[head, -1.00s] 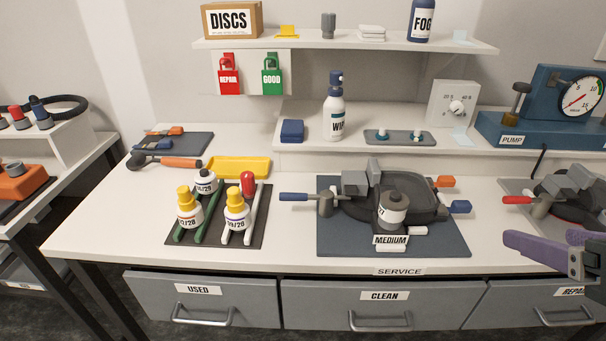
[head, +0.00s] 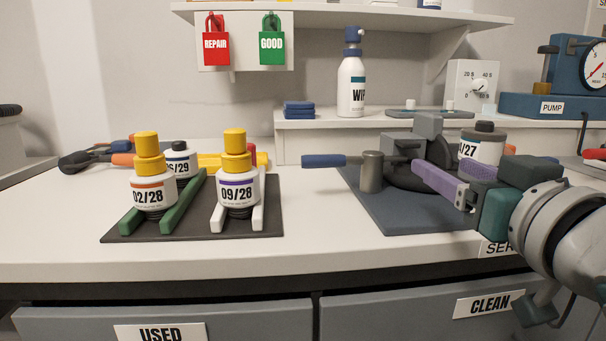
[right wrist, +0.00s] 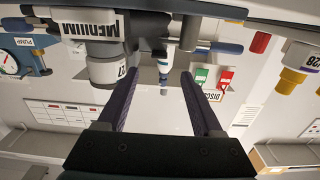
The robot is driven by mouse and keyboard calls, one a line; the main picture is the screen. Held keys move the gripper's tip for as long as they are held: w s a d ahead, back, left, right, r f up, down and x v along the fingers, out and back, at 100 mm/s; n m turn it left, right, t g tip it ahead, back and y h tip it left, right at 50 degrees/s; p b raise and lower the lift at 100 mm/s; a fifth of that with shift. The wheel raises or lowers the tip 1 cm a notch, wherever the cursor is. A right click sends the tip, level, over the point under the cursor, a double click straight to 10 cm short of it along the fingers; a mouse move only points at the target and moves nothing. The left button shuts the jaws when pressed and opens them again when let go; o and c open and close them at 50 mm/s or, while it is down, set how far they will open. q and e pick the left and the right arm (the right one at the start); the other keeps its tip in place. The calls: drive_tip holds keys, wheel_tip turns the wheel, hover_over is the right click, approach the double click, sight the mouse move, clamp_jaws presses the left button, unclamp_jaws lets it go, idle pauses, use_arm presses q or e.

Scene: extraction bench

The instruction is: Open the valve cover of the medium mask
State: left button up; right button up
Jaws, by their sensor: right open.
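The medium mask (head: 400,176) lies on a dark blue mat (head: 385,214) right of centre in the head view. Grey blocks (head: 428,125) stand up from it, and a grey canister (head: 482,148) is at its right. I cannot tell which part is the valve cover. A blue-handled lever on a grey post (head: 371,172) stands at its left. My right gripper (head: 442,172) is open and empty in front of the mask, hiding part of it. The right wrist view, upside down, shows its purple fingers (right wrist: 160,82) apart, near the MEDIUM label (right wrist: 88,27). My left gripper is out of view.
A dark tray (head: 190,226) with several bottles and coloured bars stands at left. A spray bottle (head: 351,80) and blue cloths (head: 299,110) are on the raised ledge behind. The pump (head: 550,105) is at far right. The bench between tray and mat is clear.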

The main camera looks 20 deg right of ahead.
sight(406, 147)
drive_tip(key=b+x, duration=0.1)
drive_tip(key=x, duration=0.8)
drive_tip(key=shift+w+d, duration=0.1)
drive_tip(key=shift+w, duration=0.2)
clamp_jaws()
idle(1.1)
